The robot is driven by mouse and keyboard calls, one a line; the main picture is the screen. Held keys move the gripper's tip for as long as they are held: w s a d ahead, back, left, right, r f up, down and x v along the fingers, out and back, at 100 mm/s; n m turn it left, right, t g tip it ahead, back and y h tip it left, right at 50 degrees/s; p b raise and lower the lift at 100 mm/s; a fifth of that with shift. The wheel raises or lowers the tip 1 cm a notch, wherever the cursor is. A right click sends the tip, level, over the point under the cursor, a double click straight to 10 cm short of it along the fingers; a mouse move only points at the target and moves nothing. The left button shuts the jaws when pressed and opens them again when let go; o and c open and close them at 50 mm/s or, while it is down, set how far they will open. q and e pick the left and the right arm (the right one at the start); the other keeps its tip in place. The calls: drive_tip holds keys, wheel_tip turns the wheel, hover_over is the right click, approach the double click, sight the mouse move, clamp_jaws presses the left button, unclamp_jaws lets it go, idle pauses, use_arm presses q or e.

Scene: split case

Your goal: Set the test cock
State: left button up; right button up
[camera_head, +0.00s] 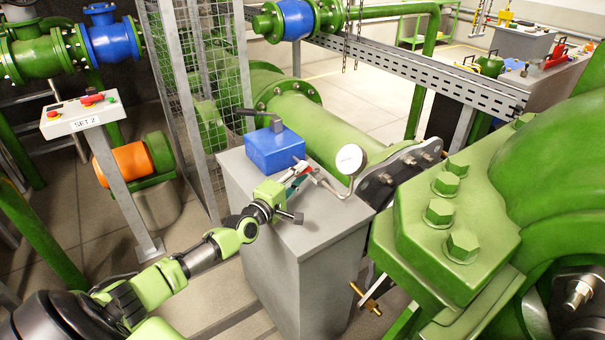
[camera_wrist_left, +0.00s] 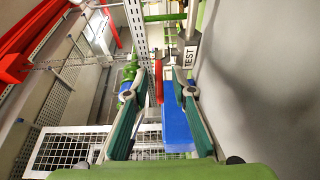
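The test cock shows as a small red handle (camera_head: 300,168) on thin pipework above the grey cabinet, beside the pipe of a round white gauge (camera_head: 350,159). In the left wrist view the red handle (camera_wrist_left: 159,85) lies between the two green-sided fingers. My left gripper (camera_head: 294,183) is at the handle in the head view. In the wrist view the left gripper (camera_wrist_left: 161,75) is open, with gaps visible beside the handle; contact cannot be told. My right gripper is not in view.
A blue box (camera_head: 274,150) with a black lever sits on the grey cabinet (camera_head: 322,224), close behind the gripper. A large green bolted casing (camera_head: 440,220) stands at the right. A mesh guard (camera_head: 205,70) and a SET 2 panel (camera_head: 82,113) stand left.

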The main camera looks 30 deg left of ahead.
use_arm(q)
drive_tip(key=shift+w, duration=0.65)
drive_tip(key=shift+c, duration=0.5)
clamp_jaws()
